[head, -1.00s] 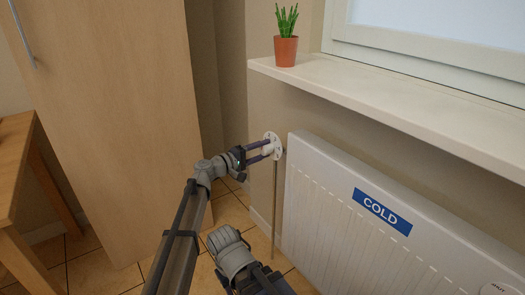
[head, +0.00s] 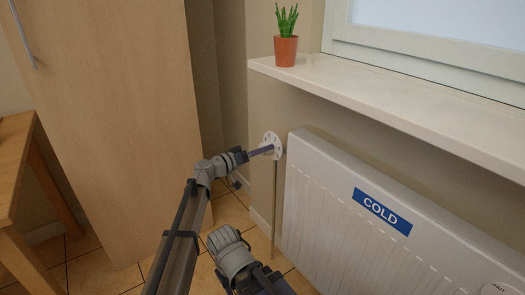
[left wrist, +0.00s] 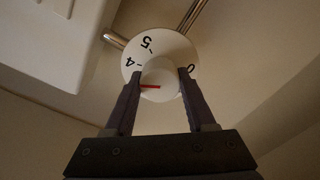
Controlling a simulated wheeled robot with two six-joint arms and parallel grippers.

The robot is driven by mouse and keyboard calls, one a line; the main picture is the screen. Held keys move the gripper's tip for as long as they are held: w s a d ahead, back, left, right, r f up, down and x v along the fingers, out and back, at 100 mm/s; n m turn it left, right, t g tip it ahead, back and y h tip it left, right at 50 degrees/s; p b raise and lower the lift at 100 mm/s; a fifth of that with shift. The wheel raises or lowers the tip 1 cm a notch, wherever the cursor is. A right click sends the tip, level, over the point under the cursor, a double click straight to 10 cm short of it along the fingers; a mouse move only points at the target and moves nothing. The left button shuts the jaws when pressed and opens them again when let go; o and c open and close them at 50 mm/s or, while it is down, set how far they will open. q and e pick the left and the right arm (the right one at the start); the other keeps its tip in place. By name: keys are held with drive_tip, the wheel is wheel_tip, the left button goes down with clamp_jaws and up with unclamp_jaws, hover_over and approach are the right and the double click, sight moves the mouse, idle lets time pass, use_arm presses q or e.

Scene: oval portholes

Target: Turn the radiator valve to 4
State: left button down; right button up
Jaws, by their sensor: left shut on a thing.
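The radiator valve is a white round knob on a white numbered dial (head: 267,141), at the left end of the radiator in the head view. My left gripper (head: 267,150) is shut on the knob. In the left wrist view, the gripper's fingers (left wrist: 160,77) stand on both sides of the white knob (left wrist: 161,72). The dial face (left wrist: 168,44) shows 4, 5 and 0. The red mark (left wrist: 149,87) points left, close to the 4 but on the side away from the 5. The left finger hides part of the dial there.
The white radiator (head: 330,215) with a blue COLD label (head: 382,211) stands right of the valve. A windowsill (head: 390,95) overhangs it, with a potted plant (head: 286,50). A tall wooden cabinet (head: 110,120) and a wooden table (head: 14,165) are at the left.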

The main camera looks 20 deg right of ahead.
use_arm(q)
drive_tip(key=shift+m, duration=1)
drive_tip(key=shift+c, duration=1.1)
unclamp_jaws()
drive_tip(key=v, duration=0.7)
drive_tip(key=shift+s+a, duration=0.15)
drive_tip(key=shift+a, duration=0.2)
